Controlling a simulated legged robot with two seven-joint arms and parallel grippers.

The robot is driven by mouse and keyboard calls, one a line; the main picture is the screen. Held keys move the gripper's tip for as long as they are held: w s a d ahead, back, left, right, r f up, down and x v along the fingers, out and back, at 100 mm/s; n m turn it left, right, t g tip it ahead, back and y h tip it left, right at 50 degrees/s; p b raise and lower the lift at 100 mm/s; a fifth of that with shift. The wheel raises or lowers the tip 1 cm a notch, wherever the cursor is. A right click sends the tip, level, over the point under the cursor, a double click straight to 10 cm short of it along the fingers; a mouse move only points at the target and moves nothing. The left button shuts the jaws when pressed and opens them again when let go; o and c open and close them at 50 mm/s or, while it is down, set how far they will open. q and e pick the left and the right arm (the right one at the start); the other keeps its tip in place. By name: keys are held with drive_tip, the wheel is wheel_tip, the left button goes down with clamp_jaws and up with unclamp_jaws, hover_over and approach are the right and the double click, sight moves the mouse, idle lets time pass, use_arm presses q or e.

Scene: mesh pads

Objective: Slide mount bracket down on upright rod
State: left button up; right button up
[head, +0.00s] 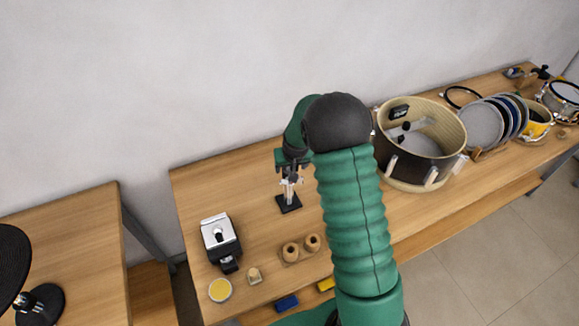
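The upright rod stands on a small black square base (289,204) on the wooden workbench. A small silver piece, which looks like the mount bracket (290,184), is around or against the rod just above the base; I cannot tell which. My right gripper (291,168) points down over the rod from above, at the end of my green arm. Its fingers are small and dark against the silver parts, so whether they are shut on the bracket is unclear. The rod's upper part is hidden by the gripper. My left gripper is not in view.
A drum shell (448,128) stands right of my arm, with several round pads (483,125) beyond it. A silver-and-black device (219,238), a yellow-topped tin (220,290) and a wooden holder with two holes (300,249) are nearer. Bench left of the rod is clear.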

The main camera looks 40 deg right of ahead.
drive_tip(key=shift+f, duration=0.1)
drive_tip(key=b+v, duration=0.2)
drive_tip(key=v, duration=1.4)
drive_tip(key=shift+r, duration=0.4)
drive_tip(key=shift+d, duration=0.1)
